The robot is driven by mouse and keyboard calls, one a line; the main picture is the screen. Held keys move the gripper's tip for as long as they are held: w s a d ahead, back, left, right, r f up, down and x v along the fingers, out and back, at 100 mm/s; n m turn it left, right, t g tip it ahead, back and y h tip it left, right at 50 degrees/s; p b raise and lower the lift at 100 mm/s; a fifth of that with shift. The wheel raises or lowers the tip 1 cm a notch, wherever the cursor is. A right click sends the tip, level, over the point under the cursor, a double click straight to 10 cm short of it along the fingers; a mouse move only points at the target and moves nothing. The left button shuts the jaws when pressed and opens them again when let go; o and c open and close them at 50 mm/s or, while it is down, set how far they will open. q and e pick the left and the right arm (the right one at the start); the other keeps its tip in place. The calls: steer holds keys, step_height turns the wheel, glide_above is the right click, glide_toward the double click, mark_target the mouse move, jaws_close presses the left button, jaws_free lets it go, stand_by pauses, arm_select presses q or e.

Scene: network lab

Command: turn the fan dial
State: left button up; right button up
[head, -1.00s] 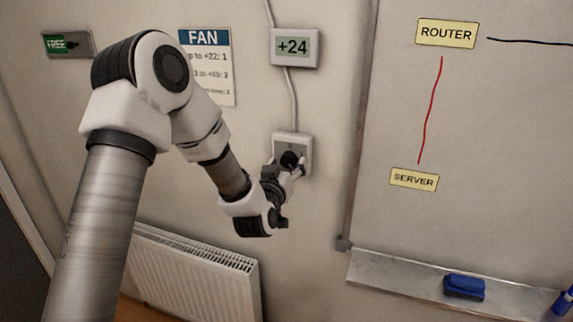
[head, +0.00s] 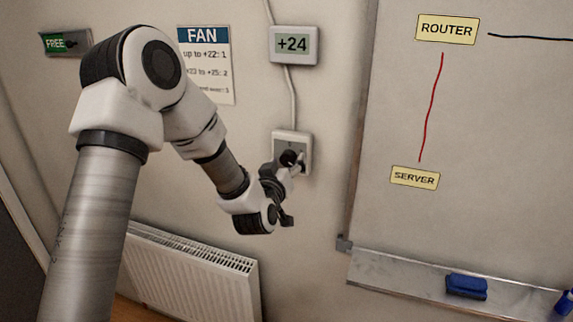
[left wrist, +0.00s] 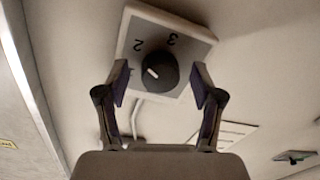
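The fan dial (left wrist: 155,71) is a round black knob with a white mark on a pale square wall box (left wrist: 187,55). In the left wrist view, 2 and 3 show beside it, and the left finger is close to the edge where another digit partly shows. The white mark points toward the left side of the picture. My left gripper (left wrist: 162,82) is open, with one finger on each side of the knob and a gap on both sides. In the head view the box (head: 279,142) is partly hidden behind my left gripper (head: 291,163). My right gripper is not in view.
A FAN sign (head: 205,62) listing temperature ranges hangs left of a display (head: 293,45) reading +24. A radiator (head: 190,275) is below. A whiteboard (head: 500,130) with a tray (head: 430,285) is at right. A green FREE sign (head: 55,43) is at far left.

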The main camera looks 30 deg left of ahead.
arm_select(q)
steer(key=v, duration=0.7)
steer(key=shift+s, duration=0.25)
steer(key=shift+d, duration=0.1)
